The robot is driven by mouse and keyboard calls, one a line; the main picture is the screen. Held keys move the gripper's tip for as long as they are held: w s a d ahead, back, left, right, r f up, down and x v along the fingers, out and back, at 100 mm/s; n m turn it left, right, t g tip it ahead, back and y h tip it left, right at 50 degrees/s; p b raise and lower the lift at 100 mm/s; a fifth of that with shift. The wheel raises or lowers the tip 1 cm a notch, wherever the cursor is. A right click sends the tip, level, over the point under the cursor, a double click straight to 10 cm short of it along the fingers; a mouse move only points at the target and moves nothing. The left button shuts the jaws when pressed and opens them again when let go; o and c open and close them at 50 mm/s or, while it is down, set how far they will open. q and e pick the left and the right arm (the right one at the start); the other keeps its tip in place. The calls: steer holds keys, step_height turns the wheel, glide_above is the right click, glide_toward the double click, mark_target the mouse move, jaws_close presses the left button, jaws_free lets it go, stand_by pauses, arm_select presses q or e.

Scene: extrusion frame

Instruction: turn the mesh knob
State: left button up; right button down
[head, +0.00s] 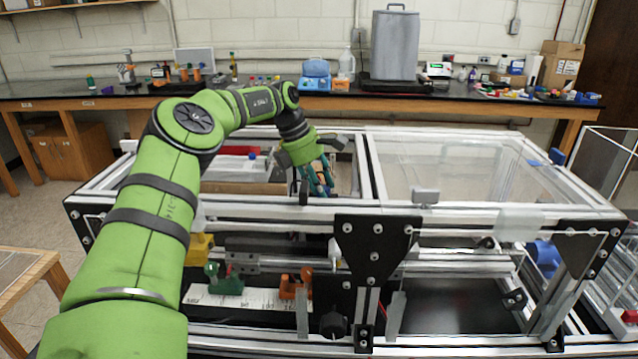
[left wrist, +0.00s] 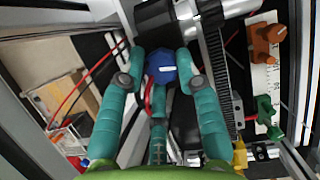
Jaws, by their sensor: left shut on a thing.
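My left gripper (head: 318,182) reaches down into the left bay of the extrusion frame. In the left wrist view its teal fingers (left wrist: 159,75) are closed around a blue faceted knob with a small white mark, the mesh knob (left wrist: 161,66). Two fingers sit on either side of the knob and a third comes from below it. In the head view the fingers and the frame rail hide the knob. My right gripper is in neither view.
Aluminium rails (head: 400,207) surround the bay, with a clear panel (head: 440,165) to the right. A green clamp (head: 226,283) and an orange clamp (head: 292,287) stand by a white scale (head: 255,302) below. Red and black wires (left wrist: 88,78) run left of the knob.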

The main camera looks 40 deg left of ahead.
arm_select(q)
steer(key=shift+w+d+r, duration=0.2)
steer(key=shift+w+r, duration=0.05)
steer(key=shift+r, duration=0.15)
steer(key=o, duration=0.9)
steer(key=shift+o, duration=0.9)
steer(key=shift+s+d+f, duration=0.1)
steer(key=shift+d+f, duration=0.05)
steer(key=v, duration=1.2)
steer(key=shift+d, duration=0.1)
